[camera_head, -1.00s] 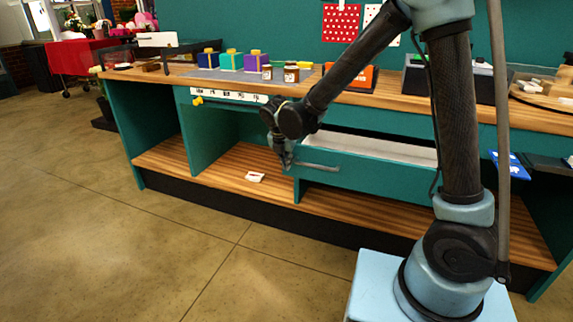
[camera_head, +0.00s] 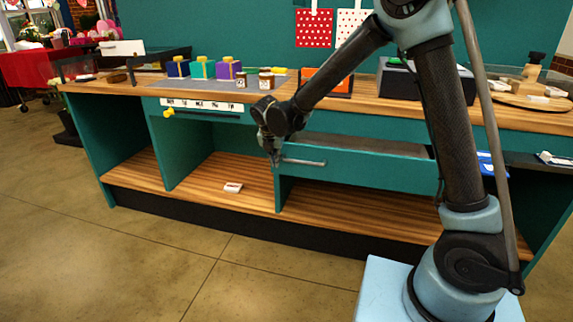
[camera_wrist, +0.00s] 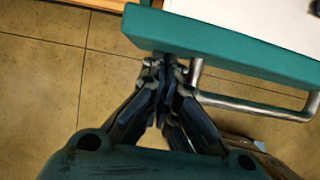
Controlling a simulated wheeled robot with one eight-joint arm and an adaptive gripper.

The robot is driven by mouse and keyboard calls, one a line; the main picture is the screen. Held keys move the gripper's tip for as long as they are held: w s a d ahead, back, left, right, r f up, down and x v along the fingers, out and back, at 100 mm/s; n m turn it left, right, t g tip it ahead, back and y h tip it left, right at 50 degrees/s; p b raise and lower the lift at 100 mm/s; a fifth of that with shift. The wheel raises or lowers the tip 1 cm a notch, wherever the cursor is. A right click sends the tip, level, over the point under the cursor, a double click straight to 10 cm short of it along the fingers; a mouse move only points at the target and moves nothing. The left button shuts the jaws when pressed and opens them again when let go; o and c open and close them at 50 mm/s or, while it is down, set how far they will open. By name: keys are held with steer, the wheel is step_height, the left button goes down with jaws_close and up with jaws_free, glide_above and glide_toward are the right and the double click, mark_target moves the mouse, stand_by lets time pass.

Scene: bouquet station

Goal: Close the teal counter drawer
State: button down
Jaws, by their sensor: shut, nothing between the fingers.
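The teal drawer (camera_head: 370,171) stands partly open in the counter, and a strip of its inside shows above its front. A grey bar handle (camera_head: 303,162) is on the left part of its front. My gripper (camera_head: 275,161) is shut and empty at the left end of the drawer front. In the wrist view the closed fingertips (camera_wrist: 168,66) are at the teal drawer front (camera_wrist: 225,45), beside the left end of the metal handle (camera_wrist: 255,105). They seem to touch the front; the handle is not between them.
The wooden countertop (camera_head: 220,92) holds several small gift boxes, two jars (camera_head: 266,79) and an orange box (camera_head: 328,82). A small white item (camera_head: 233,187) lies on the lower shelf. The floor in front (camera_head: 150,235) is clear.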

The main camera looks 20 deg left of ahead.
steer(key=w, duration=0.8)
steer(key=shift+a, duration=0.3)
steer(key=shift+s, duration=0.15)
